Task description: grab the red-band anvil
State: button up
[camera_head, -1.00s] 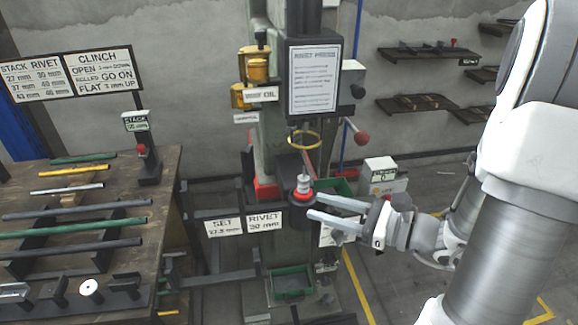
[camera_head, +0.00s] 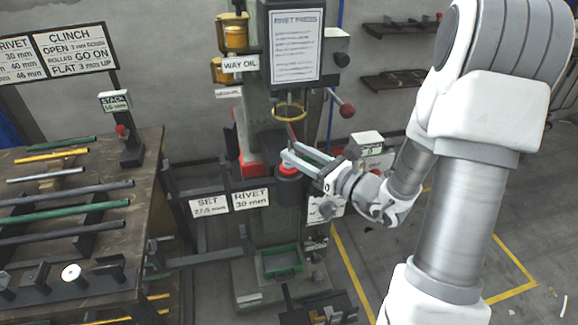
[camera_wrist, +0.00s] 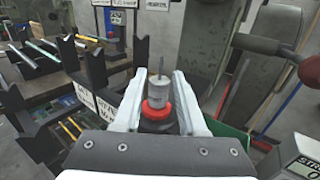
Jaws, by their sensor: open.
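The red-band anvil (camera_wrist: 158,100) shows in the wrist view as a grey metal cylinder with a thin pin on top and a red ring around its lower part. It stands upright on the dark post of the rivet press. In the head view its red band (camera_head: 288,169) shows just under my gripper (camera_head: 288,156), whose fingers hide most of the upper part. In the wrist view my gripper (camera_wrist: 158,88) is open, with one finger on each side of the anvil and a visible gap to each.
The press column with its notice (camera_head: 296,47) rises behind the anvil, with a yellow ring (camera_head: 290,111) above it. A red-knobbed lever (camera_head: 347,110) juts out at right. A workbench (camera_head: 150,150) with several coloured rods stands at left. A green tray (camera_head: 282,262) sits low on the press.

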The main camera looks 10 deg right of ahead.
jog(key=x, duration=0.6)
jog(key=shift+b, duration=0.3)
grip_shut()
